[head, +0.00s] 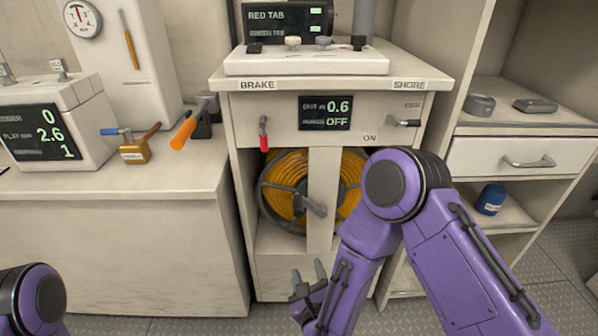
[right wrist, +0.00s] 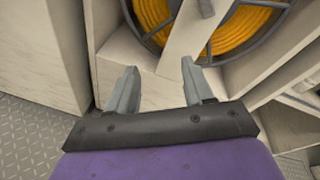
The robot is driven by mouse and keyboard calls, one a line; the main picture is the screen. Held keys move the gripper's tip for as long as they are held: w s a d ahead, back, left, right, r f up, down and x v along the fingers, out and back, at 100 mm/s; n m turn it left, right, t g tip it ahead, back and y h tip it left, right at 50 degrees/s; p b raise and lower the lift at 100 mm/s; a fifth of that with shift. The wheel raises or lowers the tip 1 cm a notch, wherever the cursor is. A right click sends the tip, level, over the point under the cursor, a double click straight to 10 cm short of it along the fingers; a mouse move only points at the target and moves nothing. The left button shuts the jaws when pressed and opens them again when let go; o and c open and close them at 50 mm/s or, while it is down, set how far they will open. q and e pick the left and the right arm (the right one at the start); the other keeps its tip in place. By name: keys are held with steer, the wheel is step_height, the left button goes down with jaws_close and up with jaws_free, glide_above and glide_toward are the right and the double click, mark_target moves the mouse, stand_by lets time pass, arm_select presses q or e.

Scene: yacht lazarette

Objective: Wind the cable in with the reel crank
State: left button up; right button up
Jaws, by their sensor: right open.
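The reel (head: 284,190), wound with orange cable (head: 289,168), sits in the open bay of the middle cabinet behind a pale upright post. Its grey crank (head: 312,206) sticks out in front of the post. My right gripper (head: 307,275) is open and empty, below the crank and apart from it. In the right wrist view the open fingers (right wrist: 158,80) point toward the cabinet's lower front, with the reel (right wrist: 158,38) above them and the crank's grey end (right wrist: 206,8) at the top edge. Of my left arm only a purple joint shows at the lower left; its gripper is out of view.
A display (head: 325,112) reads 0.6 and OFF. The red-tipped brake lever (head: 264,134) hangs at its left, and a shore switch (head: 404,123) is at its right. A counter (head: 110,220) stands left, open shelves right. The floor in front is clear.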

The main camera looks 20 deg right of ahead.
mark_target(298, 208)
step_height(298, 208, up, 11)
steer(key=w+a+m+t+h+p, duration=0.2)
steer(key=m, duration=0.7)
steer(key=x, duration=1)
steer(key=shift+w+d+f, duration=0.2)
steer(key=shift+d+f, duration=0.1)
steer(key=shift+f, duration=0.1)
jaws_close()
arm_select(q)
steer(key=r, duration=0.4)
steer(key=shift+w+r, duration=0.15)
steer(key=shift+w, duration=0.05)
